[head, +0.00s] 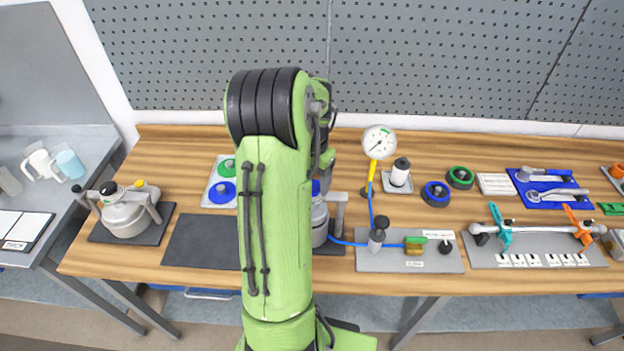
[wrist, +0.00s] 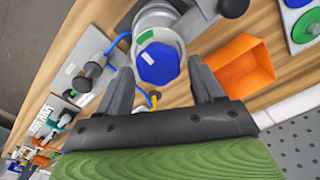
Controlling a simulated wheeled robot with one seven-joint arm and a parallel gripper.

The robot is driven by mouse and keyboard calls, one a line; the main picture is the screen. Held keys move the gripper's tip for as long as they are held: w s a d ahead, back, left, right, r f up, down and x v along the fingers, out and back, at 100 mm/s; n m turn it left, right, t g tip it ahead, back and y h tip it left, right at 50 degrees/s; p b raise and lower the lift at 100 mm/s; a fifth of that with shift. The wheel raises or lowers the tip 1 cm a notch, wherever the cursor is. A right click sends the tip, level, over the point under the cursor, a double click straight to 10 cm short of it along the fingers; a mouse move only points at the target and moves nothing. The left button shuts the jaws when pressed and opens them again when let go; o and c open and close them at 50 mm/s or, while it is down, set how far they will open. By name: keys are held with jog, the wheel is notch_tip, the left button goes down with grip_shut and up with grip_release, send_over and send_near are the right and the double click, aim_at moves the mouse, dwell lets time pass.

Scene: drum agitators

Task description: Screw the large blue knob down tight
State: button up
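The large blue knob (wrist: 158,63) sits on top of a grey metal vessel (wrist: 160,22), with a white label on its face and a green patch on the part beside it. In the head view only a sliver of the knob (head: 316,188) shows beside my arm, above the vessel (head: 319,222). My gripper (wrist: 160,70) is open, one finger on each side of the knob in the wrist view. In the head view my arm hides the gripper.
An orange bin (wrist: 240,66) lies close to the right finger. A pale tray (head: 212,204) with green and blue discs stands left of my arm. A pressure gauge (head: 379,141) and a blue hose (head: 345,242) are right of the vessel. A dark mat (head: 200,243) is bare.

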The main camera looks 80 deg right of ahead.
jog(key=shift+o, duration=0.7)
jog(key=shift+f, duration=0.1)
notch_tip(320, 180, up, 16)
jog(key=p, duration=0.1)
jog(key=shift+a+f, duration=0.1)
jog(key=shift+f, duration=0.05)
